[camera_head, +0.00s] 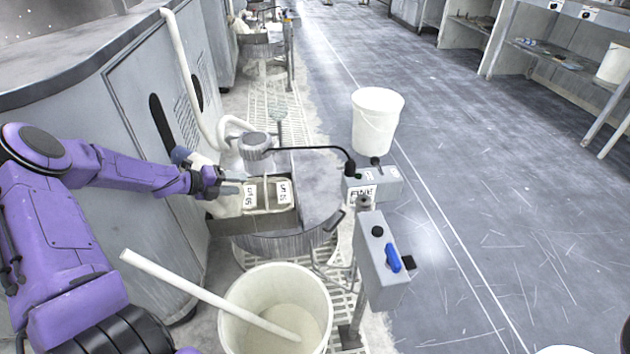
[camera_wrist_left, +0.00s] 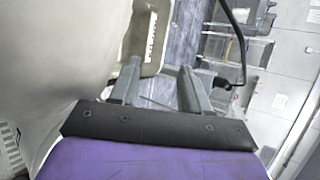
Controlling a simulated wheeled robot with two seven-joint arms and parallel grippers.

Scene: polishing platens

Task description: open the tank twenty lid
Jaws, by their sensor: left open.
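A round metal tank (camera_head: 285,243) stands in the middle of the head view. A flat grey cover (camera_head: 318,185) lies over its right part, with a dark handle at its front right edge. I cannot read a number that marks it as tank twenty. A tray (camera_head: 268,221) with two white-labelled blocks sits over its left part. My left gripper (camera_head: 233,183) is open and empty at the tray's left edge, apart from the grey cover. In the left wrist view its fingers (camera_wrist_left: 160,82) are spread, with a pale labelled block (camera_wrist_left: 150,40) beyond them. My right gripper does not show.
A white bucket (camera_head: 277,287) with a long stick stands in front, another bucket (camera_head: 377,120) behind right. A control box (camera_head: 380,262) with a blue lever stands right of the tank. A thin black pipe (camera_head: 310,148) arches over it.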

